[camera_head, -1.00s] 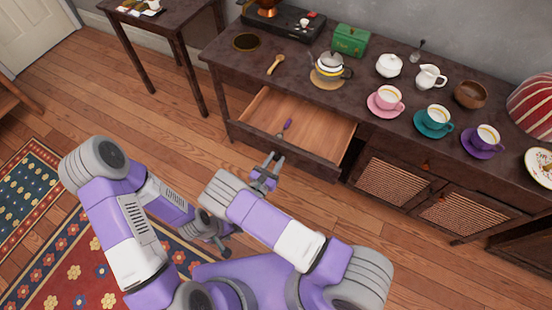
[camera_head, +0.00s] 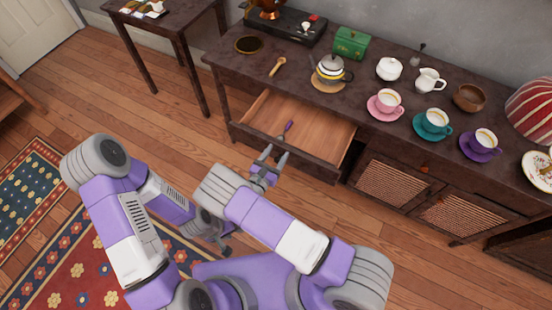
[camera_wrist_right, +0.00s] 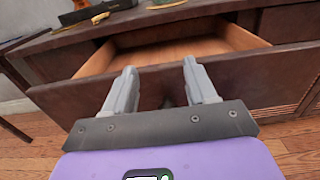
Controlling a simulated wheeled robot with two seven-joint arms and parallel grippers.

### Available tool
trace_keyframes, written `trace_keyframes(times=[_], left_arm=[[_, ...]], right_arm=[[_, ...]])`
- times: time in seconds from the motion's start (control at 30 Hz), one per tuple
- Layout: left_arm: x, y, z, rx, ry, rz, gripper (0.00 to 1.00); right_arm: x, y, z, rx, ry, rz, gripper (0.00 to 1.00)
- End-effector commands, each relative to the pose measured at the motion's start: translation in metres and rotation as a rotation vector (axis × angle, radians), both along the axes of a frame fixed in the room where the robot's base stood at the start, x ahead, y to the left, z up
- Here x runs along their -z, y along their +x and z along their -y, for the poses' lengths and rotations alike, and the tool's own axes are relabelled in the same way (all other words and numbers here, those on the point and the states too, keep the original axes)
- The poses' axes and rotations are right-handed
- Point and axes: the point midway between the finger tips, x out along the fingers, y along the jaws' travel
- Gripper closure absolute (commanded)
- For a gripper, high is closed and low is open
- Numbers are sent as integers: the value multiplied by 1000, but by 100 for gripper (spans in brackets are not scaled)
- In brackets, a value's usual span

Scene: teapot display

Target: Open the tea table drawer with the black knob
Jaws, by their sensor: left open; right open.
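The tea table (camera_head: 350,97) has a wooden drawer (camera_head: 310,123) pulled well out on its left side. It also shows in the right wrist view (camera_wrist_right: 180,50), with its dark front panel (camera_wrist_right: 245,80) facing me. My right gripper (camera_head: 274,157) is just in front of that panel, open. In the right wrist view its two fingers (camera_wrist_right: 163,88) stand apart with a small dark knob (camera_wrist_right: 168,102) visible between them. In the head view the knob is hard to make out. My left gripper (camera_head: 224,247) is low at the left, over the floor, away from the table.
A teapot (camera_head: 330,68), a green box (camera_head: 351,43) and several cups stand on the tabletop. Woven-front cabinet doors (camera_head: 395,184) are right of the drawer. A side table (camera_head: 170,20) stands at left.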

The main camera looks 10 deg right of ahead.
Motion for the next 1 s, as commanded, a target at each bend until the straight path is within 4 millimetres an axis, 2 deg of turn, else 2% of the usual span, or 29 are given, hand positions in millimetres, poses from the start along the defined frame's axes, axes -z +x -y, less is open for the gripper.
trace_keyframes(times=[0.03, 0.1, 0.3, 0.87, 0.93, 1.0], left_arm=[[-6, 0, 0, 0, 0, 0, 57], [-10, 0, 0, 0, 0, 0, 57], [-14, 0, 0, 0, 0, 0, 57], [-13, 0, 0, 0, 0, 0, 57], [-14, 0, 0, 0, 0, 0, 57], [-17, 0, 0, 0, 0, 0, 57]], right_arm=[[-14, 0, 0, 0, 2, 1, 44], [-24, 0, 0, 1, 1, 0, 44], [-41, 0, 0, 0, 0, -1, 44], [-41, 0, 0, 1, 0, -1, 44], [-41, -2, 3, 13, 2, -6, 44], [-40, -8, 15, 59, 13, -26, 44]])
